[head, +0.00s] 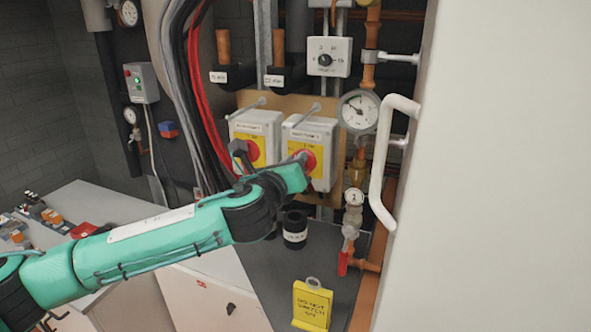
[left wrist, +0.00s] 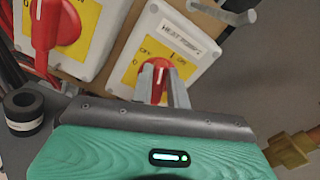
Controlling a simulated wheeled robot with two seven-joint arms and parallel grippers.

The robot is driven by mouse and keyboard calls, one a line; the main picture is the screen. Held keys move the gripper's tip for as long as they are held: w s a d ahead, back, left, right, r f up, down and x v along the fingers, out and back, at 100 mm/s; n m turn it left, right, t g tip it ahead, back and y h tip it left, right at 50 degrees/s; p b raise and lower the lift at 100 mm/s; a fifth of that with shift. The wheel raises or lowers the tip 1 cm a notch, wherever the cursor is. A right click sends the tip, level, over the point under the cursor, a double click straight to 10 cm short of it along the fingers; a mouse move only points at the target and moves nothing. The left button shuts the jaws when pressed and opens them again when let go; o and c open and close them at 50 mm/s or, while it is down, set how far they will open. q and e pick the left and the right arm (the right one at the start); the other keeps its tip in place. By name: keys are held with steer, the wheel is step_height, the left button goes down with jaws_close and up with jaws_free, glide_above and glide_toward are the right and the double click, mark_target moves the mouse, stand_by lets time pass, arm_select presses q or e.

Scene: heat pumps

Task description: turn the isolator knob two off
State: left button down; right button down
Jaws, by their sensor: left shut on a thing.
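Two grey isolator boxes with yellow plates and red knobs hang side by side on the wall board. The right box (head: 320,134) carries the knob of isolator two (head: 310,160), and in the left wrist view its label reads like "heat pump" with OFF and ON marks. My left gripper (head: 303,164) is shut on this red knob (left wrist: 160,68); its fingers (left wrist: 164,88) lie either side of the knob. The fingers partly hide the knob, so I cannot tell its exact setting. The left box's red knob (left wrist: 52,25) is free. My right gripper is not in view.
A pressure gauge (head: 359,111) and a white door handle (head: 388,150) stand right of the boxes. Black and red cables (head: 200,100) run down on the left. A yellow warning sign (head: 312,305) and a black roll (head: 295,229) are below.

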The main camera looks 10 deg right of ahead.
arm_select(q)
steer(key=shift+w+a+f+n+b, duration=0.25)
steer(key=shift+n+b, duration=0.6)
steer(key=shift+n, duration=1.35)
steer(key=shift+a+f+n+b, duration=0.1)
steer(key=shift+f+n+b, duration=0.25)
steer(key=shift+n+b, duration=1.2)
steer(key=shift+w+a+f+n+b, duration=0.1)
steer(key=shift+a+f+n+b, duration=0.15)
steer(key=shift+n, duration=2.6)
steer(key=shift+d, duration=0.1)
steer(key=c, duration=1.4)
jaws_free()
steer(key=shift+o, duration=0.2)
